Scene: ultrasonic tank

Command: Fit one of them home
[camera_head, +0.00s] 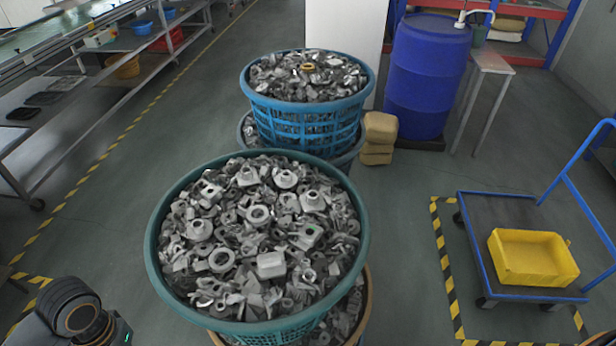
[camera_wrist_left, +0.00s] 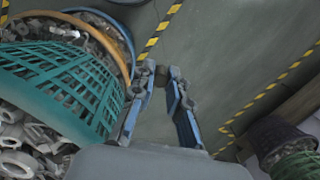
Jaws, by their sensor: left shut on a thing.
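Grey metal castings fill a green basket (camera_head: 160,262) in the middle of the head view and a blue basket (camera_head: 300,122) behind it. Rings, flanged pieces and a pale block-like casting (camera_head: 271,265) lie on the near heap. A brass-coloured ring (camera_head: 307,67) lies on the far heap. My left gripper (camera_wrist_left: 163,76) is beside and outside a green basket (camera_wrist_left: 65,85) in the left wrist view, over the floor. Its fingers are shut on a small grey part, hard to make out at the tips. My right gripper is in neither view.
A blue cart (camera_head: 490,213) with a yellow bin (camera_head: 533,258) stands at right inside striped floor tape. A blue drum (camera_head: 427,75) and a small table (camera_head: 489,60) are behind. A long bench (camera_head: 110,75) runs along the left. Floor between bench and baskets is clear.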

